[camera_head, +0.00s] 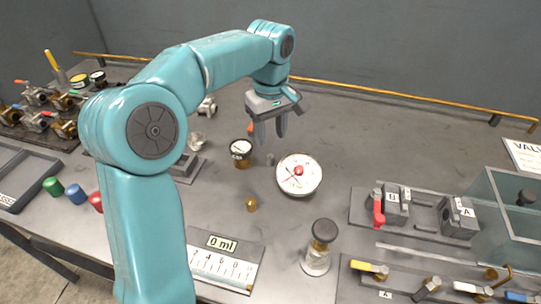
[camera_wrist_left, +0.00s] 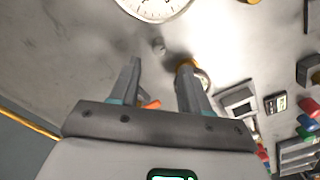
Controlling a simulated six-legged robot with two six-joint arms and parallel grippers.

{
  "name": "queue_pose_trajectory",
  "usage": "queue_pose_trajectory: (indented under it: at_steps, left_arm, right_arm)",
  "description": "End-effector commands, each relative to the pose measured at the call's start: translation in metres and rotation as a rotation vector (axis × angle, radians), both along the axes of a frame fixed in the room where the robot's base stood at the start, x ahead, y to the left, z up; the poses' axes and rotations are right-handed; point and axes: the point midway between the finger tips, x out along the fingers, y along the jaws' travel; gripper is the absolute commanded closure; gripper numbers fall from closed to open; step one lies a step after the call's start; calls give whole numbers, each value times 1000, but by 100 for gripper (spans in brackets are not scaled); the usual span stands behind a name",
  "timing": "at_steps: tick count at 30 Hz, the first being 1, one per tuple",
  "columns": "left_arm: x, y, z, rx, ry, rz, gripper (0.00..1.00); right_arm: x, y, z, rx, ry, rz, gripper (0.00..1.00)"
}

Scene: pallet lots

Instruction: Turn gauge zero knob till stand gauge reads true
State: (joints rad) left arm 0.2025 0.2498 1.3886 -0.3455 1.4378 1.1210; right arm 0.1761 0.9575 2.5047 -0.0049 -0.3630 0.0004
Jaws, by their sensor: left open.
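A round white dial gauge (camera_head: 290,184) with red markings and a red part near its middle sits on the grey table; only its lower edge shows at the top of the left wrist view (camera_wrist_left: 153,8). My left gripper (camera_head: 269,140) is open and empty, pointing down above the table, behind and left of the gauge, touching nothing visible. The reading is too small to tell. My right gripper is out of view.
A brass piece (camera_head: 251,204), a black-topped glass jar (camera_head: 318,248) and a "0 ml" scale board (camera_head: 225,267) are nearer. Table behind the gauge is clear.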

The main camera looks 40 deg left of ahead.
Motion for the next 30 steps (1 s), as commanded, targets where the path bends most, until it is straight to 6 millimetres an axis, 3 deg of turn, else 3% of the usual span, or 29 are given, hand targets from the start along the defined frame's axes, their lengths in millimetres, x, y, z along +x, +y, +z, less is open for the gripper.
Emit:
queue_pose_trajectory:
  at_steps: [3,9,22,26,27,30]
  left_arm:
    - [0,0,-31,-1,3,0,53]
    - [1,2,-61,0,2,1,53]
    - [3,3,-71,0,0,1,53]
    - [3,3,-71,0,0,1,96]
    - [3,3,-71,0,0,0,100]
    - [3,3,-70,0,1,0,100]
  right_arm:
    - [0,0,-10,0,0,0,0]
    - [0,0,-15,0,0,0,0]
    - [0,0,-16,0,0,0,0]
    - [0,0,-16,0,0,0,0]
    - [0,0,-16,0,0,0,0]
    - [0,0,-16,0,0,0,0]
